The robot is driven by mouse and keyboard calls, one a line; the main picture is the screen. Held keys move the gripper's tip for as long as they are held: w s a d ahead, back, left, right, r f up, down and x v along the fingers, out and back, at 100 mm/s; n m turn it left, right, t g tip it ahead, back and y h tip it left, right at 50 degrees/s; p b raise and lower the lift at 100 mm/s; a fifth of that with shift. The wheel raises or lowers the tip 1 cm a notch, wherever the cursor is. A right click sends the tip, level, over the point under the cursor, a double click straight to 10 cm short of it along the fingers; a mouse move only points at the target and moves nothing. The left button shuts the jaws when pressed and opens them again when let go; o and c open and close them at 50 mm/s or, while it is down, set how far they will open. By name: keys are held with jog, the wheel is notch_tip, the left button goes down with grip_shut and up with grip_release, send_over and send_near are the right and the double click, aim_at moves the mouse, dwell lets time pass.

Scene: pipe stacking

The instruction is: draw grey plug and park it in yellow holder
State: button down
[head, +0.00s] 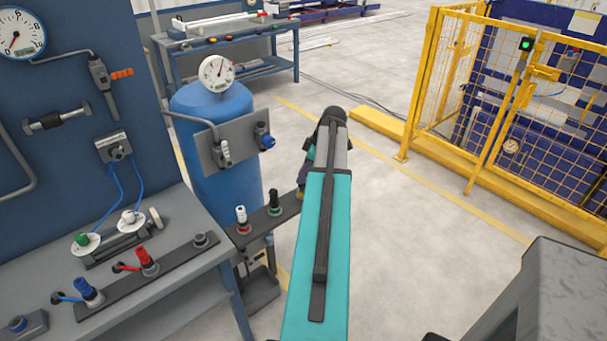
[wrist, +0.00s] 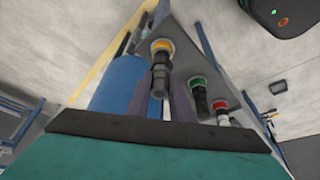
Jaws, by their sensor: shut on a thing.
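My gripper (wrist: 163,108) shows in the wrist view with its two purplish fingers on either side of a dark grey plug (wrist: 159,78), shut on it. The plug lines up with the yellow ring of the yellow holder (wrist: 161,45) on a dark plate; its end is at the ring, but I cannot tell how deep it sits. In the head view my own arm hides the plug and the yellow holder.
On the same plate stand a dark plug with a green ring (head: 274,200) and a white plug with red (head: 240,214). A blue tank (head: 215,150) is close behind. The left bench holds a red plug (head: 147,258), a blue plug (head: 88,289) and a grey socket (head: 201,239).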

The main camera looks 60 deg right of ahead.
jog(key=shift+f+b, duration=0.55)
jog(key=shift+f, duration=0.45)
dwell(0.4)
jog(key=shift+r, duration=0.1)
jog(key=c, duration=1.5)
grip_release()
jog(key=shift+b+v, duration=1.2)
jog(key=shift+v, duration=5.7)
